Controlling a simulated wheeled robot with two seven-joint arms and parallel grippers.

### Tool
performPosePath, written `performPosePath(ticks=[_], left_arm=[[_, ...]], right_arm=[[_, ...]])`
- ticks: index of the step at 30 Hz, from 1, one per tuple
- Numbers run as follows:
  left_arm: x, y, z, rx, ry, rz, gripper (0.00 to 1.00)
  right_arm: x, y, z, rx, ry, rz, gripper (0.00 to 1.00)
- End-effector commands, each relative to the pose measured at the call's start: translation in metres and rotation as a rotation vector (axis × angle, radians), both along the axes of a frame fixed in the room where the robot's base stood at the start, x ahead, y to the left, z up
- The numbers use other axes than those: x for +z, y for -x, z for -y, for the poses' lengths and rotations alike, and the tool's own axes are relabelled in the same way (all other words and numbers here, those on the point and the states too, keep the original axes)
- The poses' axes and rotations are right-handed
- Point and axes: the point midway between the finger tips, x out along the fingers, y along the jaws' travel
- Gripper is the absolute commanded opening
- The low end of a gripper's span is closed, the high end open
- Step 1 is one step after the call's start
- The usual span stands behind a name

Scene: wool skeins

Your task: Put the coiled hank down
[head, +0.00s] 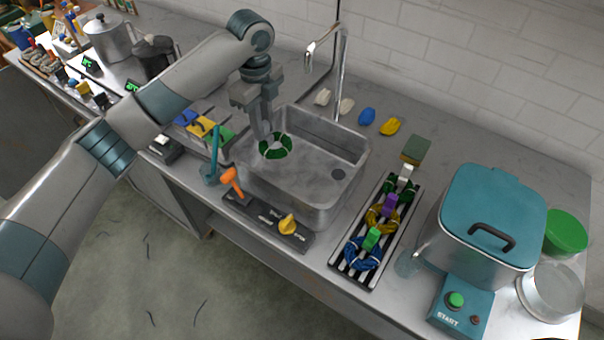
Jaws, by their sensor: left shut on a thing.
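A green coiled hank (285,152) with pale ties shows as a ring over the left part of the metal sink (325,205). My left gripper (266,134) points down and is shut on the hank at its upper left edge. I cannot tell whether the hank touches the sink floor or hangs just above it. My right gripper is not in view.
A striped rack (347,276) right of the sink holds blue (361,262), yellow and green hanks with clips. A teal-lidded pot (490,205) and START button box stand farther right. The tap (340,75) rises behind the sink. An orange-and-yellow control panel lies in front.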

Motion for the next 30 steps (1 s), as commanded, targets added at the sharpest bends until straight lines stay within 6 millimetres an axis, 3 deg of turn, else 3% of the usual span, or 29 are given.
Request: performPosePath(ticks=[5, 14, 24, 30], left_arm=[[-0.003, 0.0, 0.0, 0.0, 0.001, 0.001, 0.0], [-0.006, 0.0, 0.0, 0.001, -0.001, -0.001, 0.0], [-0.051, 0.001, -0.001, 0.001, -0.002, -0.002, 0.0], [-0.065, 0.0, 0.0, 0.001, -0.001, 0.001, 0.0]], right_arm=[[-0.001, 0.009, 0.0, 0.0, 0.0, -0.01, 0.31], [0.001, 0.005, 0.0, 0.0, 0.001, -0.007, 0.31], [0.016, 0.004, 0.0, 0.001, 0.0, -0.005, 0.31], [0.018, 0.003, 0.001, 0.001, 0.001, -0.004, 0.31]])
